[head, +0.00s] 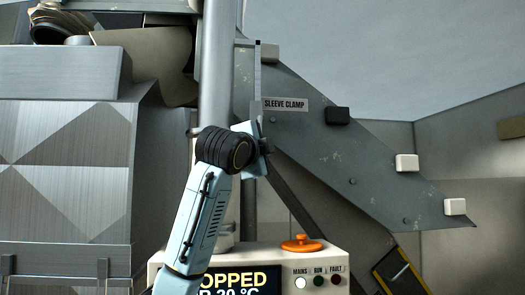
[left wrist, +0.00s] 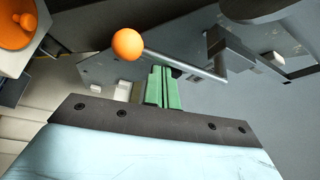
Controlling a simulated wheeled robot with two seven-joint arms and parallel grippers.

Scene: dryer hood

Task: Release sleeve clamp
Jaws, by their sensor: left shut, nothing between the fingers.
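The label "SLEEVE CLAMP" (head: 286,104) is on a sloping grey plate (head: 335,160) in the head view. In the left wrist view, a clamp lever (left wrist: 190,66) has a grey rod with an orange ball knob (left wrist: 127,44) at its end. The rod runs right to a dark pivot block (left wrist: 230,48). My left gripper (left wrist: 159,86) has green fingers, shut and empty, just below the rod and right of the knob in the picture; I cannot tell whether they touch it. In the head view my wrist hides the fingers and lever. My right gripper is not in view.
A control box (head: 335,258) with an orange button (head: 301,243), lamps and a display reading "...OPPED" stands below the plate. A black block (head: 337,115) and several white blocks sit on the plate's edge. A grey vertical post (head: 216,70) stands behind my arm.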

